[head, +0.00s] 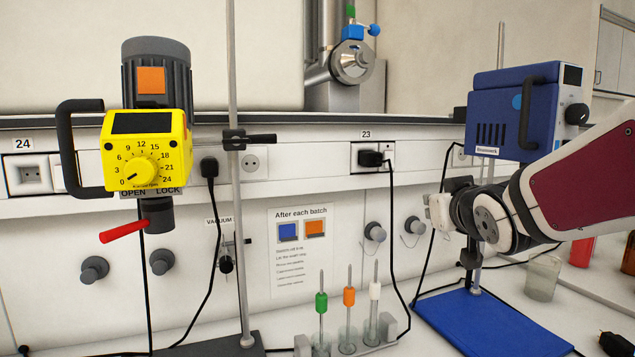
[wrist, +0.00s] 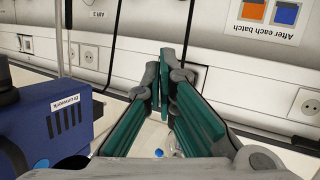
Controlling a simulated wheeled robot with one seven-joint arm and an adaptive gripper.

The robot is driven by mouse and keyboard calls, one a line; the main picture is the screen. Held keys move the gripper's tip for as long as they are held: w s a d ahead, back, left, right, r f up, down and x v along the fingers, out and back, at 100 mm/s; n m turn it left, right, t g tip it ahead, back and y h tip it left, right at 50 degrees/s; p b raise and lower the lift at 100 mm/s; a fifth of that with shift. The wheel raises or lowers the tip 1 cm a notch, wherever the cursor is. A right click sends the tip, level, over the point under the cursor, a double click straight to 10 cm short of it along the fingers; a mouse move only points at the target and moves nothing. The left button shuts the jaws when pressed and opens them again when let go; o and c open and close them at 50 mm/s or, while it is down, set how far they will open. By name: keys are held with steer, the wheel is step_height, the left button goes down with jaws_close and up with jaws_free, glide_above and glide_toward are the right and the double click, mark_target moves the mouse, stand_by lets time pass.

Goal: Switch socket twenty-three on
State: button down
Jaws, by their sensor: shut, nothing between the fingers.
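Socket 23 (head: 371,158) is on the wall rail in the head view, under its "23" label (head: 366,134). A black plug sits in it, and its cable hangs down. A small white switch (head: 388,148) is at the socket's right side; its position is too small to tell. My gripper (head: 430,212) is right of and below the socket in the head view, apart from it. In the wrist view, my gripper (wrist: 167,82) has its teal-padded fingers closed together with nothing between them. The fingers hide most of the socket area behind them; only a dark edge shows.
A blue stirrer (head: 515,110) on a stand is right of the socket, near my arm. A yellow-fronted stirrer (head: 147,150) and a stand rod (head: 235,80) are left. Tubes with coloured tops (head: 348,297) stand below. Socket 24 (head: 30,174) is far left.

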steer(key=w+d+f+n+t+y+b, duration=0.1)
steer(key=w+d+t+y+b, duration=0.1)
steer(key=w+t+y+b, duration=0.2)
steer(key=w+d+f+n+t+y+b, duration=0.1)
steer(key=w+d+n+t+y+b, duration=0.1)
steer(key=w+t+y+b, duration=0.3)
steer(key=shift+w+d+f+b, duration=0.3)
steer(key=shift+w+d, duration=0.15)
steer(key=shift+w, duration=1.3)
steer(key=shift+r, duration=0.1)
glide_toward(391, 156)
step_height(391, 156, up, 4)
steer(key=shift+w+a+f, duration=0.15)
steer(key=shift+w+a, duration=0.05)
steer(key=shift+w, duration=0.4)
steer(key=shift+w+a+f, duration=0.15)
steer(key=shift+w+f, duration=0.05)
steer(key=shift+w, duration=0.4)
steer(key=shift+w+a+f, duration=0.15)
steer(key=shift+w+a, duration=0.05)
steer(key=shift+w, duration=0.35)
steer(key=shift+w+f, duration=0.1)
